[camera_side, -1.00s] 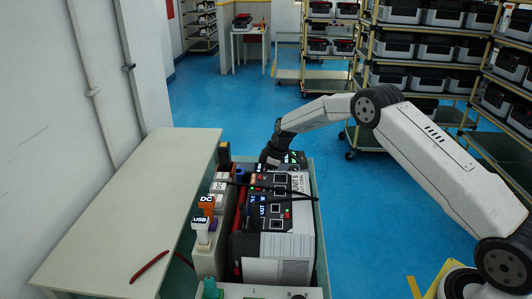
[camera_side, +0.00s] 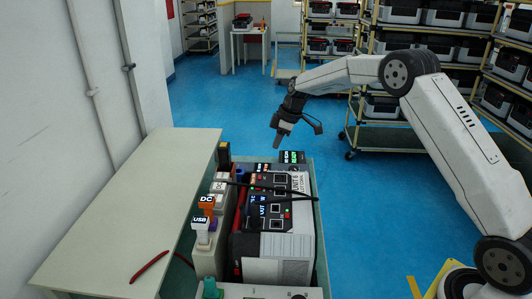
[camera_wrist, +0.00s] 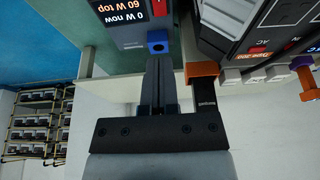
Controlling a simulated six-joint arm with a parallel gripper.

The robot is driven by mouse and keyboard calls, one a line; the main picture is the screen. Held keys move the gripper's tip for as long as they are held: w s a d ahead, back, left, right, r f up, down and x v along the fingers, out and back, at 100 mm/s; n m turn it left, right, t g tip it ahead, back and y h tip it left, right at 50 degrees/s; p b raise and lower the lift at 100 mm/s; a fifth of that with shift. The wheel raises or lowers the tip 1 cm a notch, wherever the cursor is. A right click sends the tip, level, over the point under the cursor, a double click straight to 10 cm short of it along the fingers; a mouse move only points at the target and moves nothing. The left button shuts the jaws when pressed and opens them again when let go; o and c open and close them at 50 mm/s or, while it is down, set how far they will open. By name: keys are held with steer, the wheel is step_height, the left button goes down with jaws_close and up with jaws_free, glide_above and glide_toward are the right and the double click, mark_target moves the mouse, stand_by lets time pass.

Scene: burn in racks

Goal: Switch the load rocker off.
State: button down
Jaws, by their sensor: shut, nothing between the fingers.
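A dark box with a lit display (camera_wrist: 142,12) reading "0 W now" and "60 W top" shows at the top of the wrist view. A blue part (camera_wrist: 157,42) sits on its lower face; I cannot tell whether it is a socket or a knob. In the side view, dark boxes with lit displays (camera_side: 291,157) stand at the far end of the bench. My gripper (camera_side: 277,145) is shut and empty, above the far end of the bench. In the wrist view its fingertips (camera_wrist: 159,60) appear just below the blue part.
A large power unit (camera_side: 275,245) with a black cable fills the middle of the bench. Orange-topped (camera_side: 207,207) and white plugs stand to its left. A pale table (camera_side: 140,200) with a red cable lies further left. Racks stand behind on the blue floor.

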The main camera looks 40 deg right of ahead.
steer(key=shift+s+d+r, duration=0.2)
steer(key=shift+r, duration=0.45)
steer(key=shift+w+a+r, duration=0.2)
steer(key=shift+w+a, duration=0.3)
steer(key=shift+a, duration=0.15)
steer(key=shift+f, duration=0.1)
steer(key=x, duration=1.3)
steer(key=shift+s+d+f, duration=0.1)
steer(key=shift+f, duration=0.4)
steer(key=shift+f, duration=0.1)
steer(key=shift+f, duration=0.1)
